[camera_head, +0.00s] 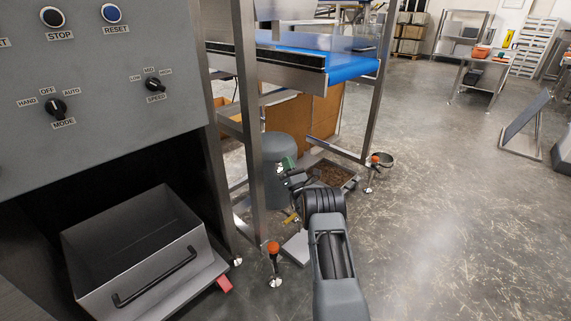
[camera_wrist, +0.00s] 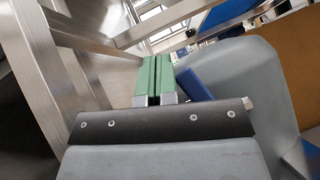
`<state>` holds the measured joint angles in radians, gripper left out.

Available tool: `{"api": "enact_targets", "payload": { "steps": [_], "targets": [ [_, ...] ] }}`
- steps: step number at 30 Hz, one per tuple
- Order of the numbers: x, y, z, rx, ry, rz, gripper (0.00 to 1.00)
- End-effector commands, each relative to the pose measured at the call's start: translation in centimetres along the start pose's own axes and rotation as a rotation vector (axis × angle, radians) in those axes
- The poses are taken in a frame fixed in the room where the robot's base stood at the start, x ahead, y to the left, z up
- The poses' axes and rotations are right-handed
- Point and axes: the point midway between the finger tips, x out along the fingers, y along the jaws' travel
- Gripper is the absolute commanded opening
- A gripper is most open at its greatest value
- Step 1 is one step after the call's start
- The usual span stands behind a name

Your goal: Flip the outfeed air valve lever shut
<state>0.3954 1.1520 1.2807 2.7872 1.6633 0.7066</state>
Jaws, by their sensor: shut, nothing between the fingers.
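My gripper (camera_head: 287,164) reaches low beside a grey tank (camera_head: 273,150) under the conveyor. Its green fingers (camera_wrist: 153,78) are closed together, with nothing between them. In the wrist view a short blue bar (camera_wrist: 193,85), which looks like the valve lever, slants just right of the fingers, in front of the grey tank (camera_wrist: 240,70). I cannot tell whether the fingers touch it. The valve body is hidden behind my gripper. In the head view the lever cannot be made out behind my wrist.
The conveyor (camera_head: 340,72) with its blue belt stands above on steel legs (camera_head: 248,120). A scrap tray (camera_head: 335,175) lies on the floor behind my wrist. A small yellow piece (camera_head: 291,217) sits below it. A grey bin (camera_head: 140,250) is at left.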

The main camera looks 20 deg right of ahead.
Motion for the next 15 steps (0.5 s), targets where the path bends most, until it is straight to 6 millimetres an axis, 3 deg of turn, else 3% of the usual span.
{"api": "enact_targets", "payload": {
  "steps": [8,15],
  "targets": [
    [-0.1,0.4,-0.2,0.001,0.000,0.002,0.00],
    [-1.4,3.2,-1.7,-0.001,0.002,-0.003,0.00]
  ]
}}
